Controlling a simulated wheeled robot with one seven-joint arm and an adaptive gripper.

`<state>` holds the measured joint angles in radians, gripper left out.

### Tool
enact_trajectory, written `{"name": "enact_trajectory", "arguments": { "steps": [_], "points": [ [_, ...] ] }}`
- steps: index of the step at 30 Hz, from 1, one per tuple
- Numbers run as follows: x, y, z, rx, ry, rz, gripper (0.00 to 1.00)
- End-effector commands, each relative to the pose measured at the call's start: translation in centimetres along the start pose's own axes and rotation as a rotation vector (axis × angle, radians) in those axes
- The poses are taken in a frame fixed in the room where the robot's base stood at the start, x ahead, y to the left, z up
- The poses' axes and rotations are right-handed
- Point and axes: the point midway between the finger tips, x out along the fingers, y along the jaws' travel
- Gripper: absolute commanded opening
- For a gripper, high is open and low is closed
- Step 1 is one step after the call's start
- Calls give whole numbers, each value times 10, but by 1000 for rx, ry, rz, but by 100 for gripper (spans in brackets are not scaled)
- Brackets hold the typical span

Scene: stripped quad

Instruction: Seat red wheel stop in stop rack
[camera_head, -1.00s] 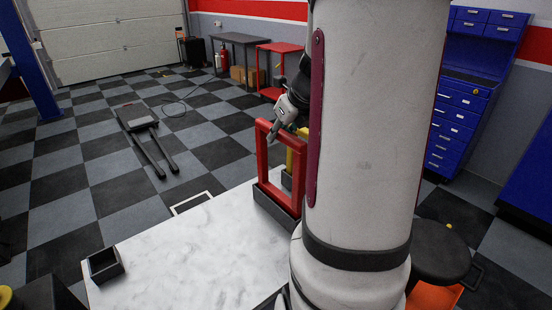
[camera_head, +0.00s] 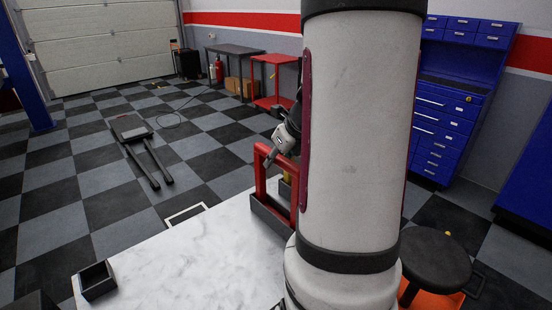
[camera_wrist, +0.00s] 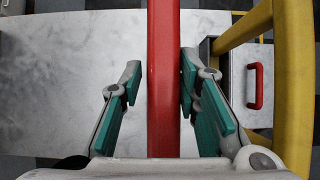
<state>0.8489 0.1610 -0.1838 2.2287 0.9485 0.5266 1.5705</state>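The red wheel stop, seen as an upright red frame (camera_head: 261,170), stands at the far right edge of the marble-topped table. Its foot meets a dark grey tray (camera_head: 268,213), possibly the stop rack; whether it is fully down in it is hidden. My gripper (camera_head: 270,160) is at the frame's top, partly behind my arm. In the wrist view the red bar (camera_wrist: 163,90) runs between the teal-padded fingers of my gripper (camera_wrist: 158,88). A gap shows on the left of the bar; the right pad is very near it. The fingers look open around it.
A yellow frame (camera_wrist: 292,80) stands close on the right in the wrist view, beside a case with a red handle (camera_wrist: 256,86). A small black open box (camera_head: 96,282) sits at the table's left. A black stool (camera_head: 434,256) stands right. The marble tabletop (camera_head: 180,265) is mostly clear.

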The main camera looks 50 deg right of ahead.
Motion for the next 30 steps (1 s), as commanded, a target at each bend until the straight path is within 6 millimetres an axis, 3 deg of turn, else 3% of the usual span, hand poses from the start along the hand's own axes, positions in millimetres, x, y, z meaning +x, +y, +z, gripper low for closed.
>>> {"name": "enact_trajectory", "arguments": {
  "steps": [14, 30],
  "points": [
    [-10, 0, 2, -1, -2, -1, 43],
    [-108, 0, 2, -1, -3, -1, 43]
  ]
}}
